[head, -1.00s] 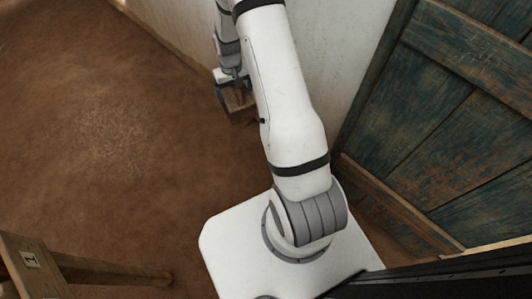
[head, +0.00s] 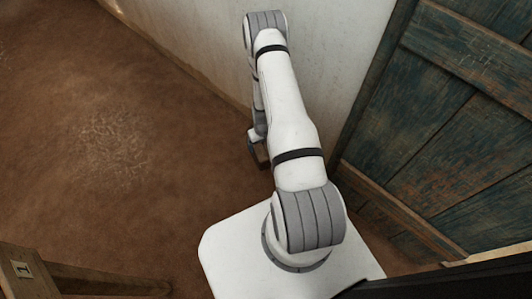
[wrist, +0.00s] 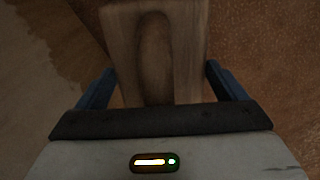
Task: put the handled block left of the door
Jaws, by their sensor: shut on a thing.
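The handled block (wrist: 185,50) is a brown wooden block with a long rounded recess or handle along its middle. In the wrist view it sits between the two blue fingers of my gripper (wrist: 160,72), which is shut on it. In the head view only a small brown part of the block (head: 262,158) shows, below my gripper (head: 256,148) and partly behind my arm. The door (head: 430,120) of worn blue-green planks stands at the right, and the block is left of it, near the foot of the wall. I cannot tell whether the block touches the floor.
A pale plastered wall (head: 335,50) runs from the door's left edge to the upper left. Brown earth floor (head: 120,150) lies open at the left. A wooden frame with a number tag (head: 24,270) stands at the lower left, near my base.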

